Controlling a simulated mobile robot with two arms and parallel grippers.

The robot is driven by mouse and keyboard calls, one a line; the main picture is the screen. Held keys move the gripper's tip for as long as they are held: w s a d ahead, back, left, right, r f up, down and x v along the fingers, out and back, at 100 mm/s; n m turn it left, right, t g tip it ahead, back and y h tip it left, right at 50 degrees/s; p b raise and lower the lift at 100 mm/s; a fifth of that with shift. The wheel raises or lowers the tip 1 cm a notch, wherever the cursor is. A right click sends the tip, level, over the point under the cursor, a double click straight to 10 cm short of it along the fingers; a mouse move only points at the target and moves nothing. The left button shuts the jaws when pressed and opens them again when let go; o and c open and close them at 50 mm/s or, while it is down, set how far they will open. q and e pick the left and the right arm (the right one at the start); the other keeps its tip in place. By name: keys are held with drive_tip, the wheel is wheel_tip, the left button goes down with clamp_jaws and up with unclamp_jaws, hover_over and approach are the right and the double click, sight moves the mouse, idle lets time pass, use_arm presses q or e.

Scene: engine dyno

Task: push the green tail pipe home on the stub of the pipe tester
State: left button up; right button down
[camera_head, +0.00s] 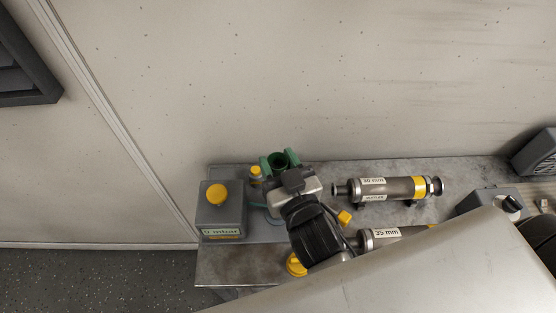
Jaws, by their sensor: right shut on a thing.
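My left gripper is not in view.
The wall (300,80) rises behind.

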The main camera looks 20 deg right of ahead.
drive_tip(key=shift+f+b, duration=1.4)
drive_tip(key=shift+f, duration=0.6)
idle(0.7)
drive_tip(key=shift+c, duration=2.4)
unclamp_jaws()
drive_tip(key=shift+s+f, duration=0.1)
drive_tip(key=s+b, duration=0.3)
drive_tip(key=s, duration=0.7)
drive_tip(key=shift+s+d, duration=0.35)
drive_tip(key=shift+d, duration=0.05)
drive_tip(key=shift+f, duration=0.1)
